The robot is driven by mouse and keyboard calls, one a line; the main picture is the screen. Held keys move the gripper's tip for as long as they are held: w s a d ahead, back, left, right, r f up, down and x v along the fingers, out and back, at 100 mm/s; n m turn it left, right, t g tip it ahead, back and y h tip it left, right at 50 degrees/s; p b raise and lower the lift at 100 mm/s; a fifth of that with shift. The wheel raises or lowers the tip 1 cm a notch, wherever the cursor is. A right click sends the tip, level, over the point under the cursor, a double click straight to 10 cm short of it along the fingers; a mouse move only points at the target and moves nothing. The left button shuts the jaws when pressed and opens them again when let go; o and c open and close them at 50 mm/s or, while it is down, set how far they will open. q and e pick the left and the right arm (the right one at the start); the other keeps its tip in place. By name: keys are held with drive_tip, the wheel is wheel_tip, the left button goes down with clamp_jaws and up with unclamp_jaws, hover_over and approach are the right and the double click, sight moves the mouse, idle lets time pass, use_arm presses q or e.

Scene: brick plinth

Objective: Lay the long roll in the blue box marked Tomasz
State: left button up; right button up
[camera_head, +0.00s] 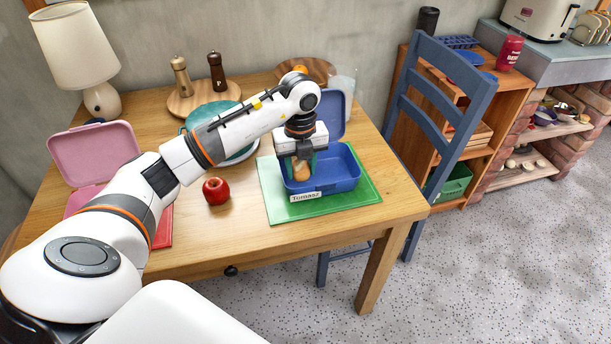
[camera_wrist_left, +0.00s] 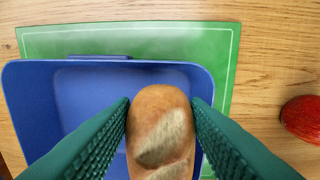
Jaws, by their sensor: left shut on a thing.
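The long roll (camera_wrist_left: 160,135) is brown and crusty with pale slashes. My left gripper (camera_head: 302,160) is shut on it, its green ridged fingers pressing both sides in the left wrist view. The roll (camera_head: 301,171) is held upright or tilted over the blue box (camera_head: 335,180), at its left part. I cannot tell if it touches the floor of the box. The box is open, its lid raised at the back, and its front label reads Tomasz. In the left wrist view the box (camera_wrist_left: 95,95) surrounds the roll on the visible sides. My right gripper is not in view.
The box stands on a green mat (camera_head: 283,213). A red apple (camera_head: 216,191) lies to its left. A pink open box (camera_head: 95,153) is farther left. A teal pot, two mills and a lamp stand behind. A blue chair (camera_head: 437,110) is at the right.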

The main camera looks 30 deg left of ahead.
sight(302, 179)
use_arm(q)
drive_tip(key=shift+w+f, duration=0.2)
drive_tip(key=shift+f, duration=0.6)
wheel_tip(302, 179, down, 3)
drive_tip(key=shift+s+r, duration=0.1)
drive_tip(key=shift+f, duration=0.25)
drive_tip(key=o, duration=0.7)
